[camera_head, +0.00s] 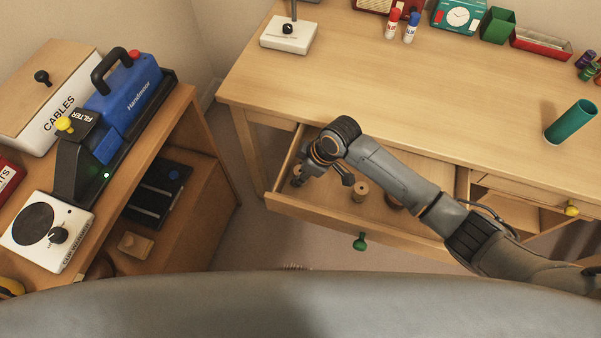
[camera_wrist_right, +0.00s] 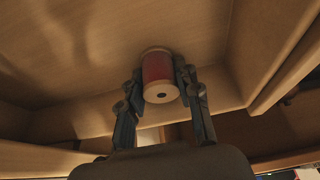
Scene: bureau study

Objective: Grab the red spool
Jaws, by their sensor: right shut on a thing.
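The red spool (camera_wrist_right: 157,69) is in the right wrist view, with pale wooden ends and red thread. My right gripper (camera_wrist_right: 160,82) is shut on it, one finger on each side. In the head view my right gripper (camera_head: 323,176) is down inside the open drawer (camera_head: 315,210), toward its left end; the red spool cannot be made out there, hidden by the gripper and arm. My left gripper is in neither view.
A wooden spool (camera_head: 360,190) stands in the drawer right of the gripper, and a darker one (camera_head: 393,202) is partly behind my arm. The drawer walls stand close around the gripper. The desk top (camera_head: 400,95) is above, with a green cup (camera_head: 570,121) at right.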

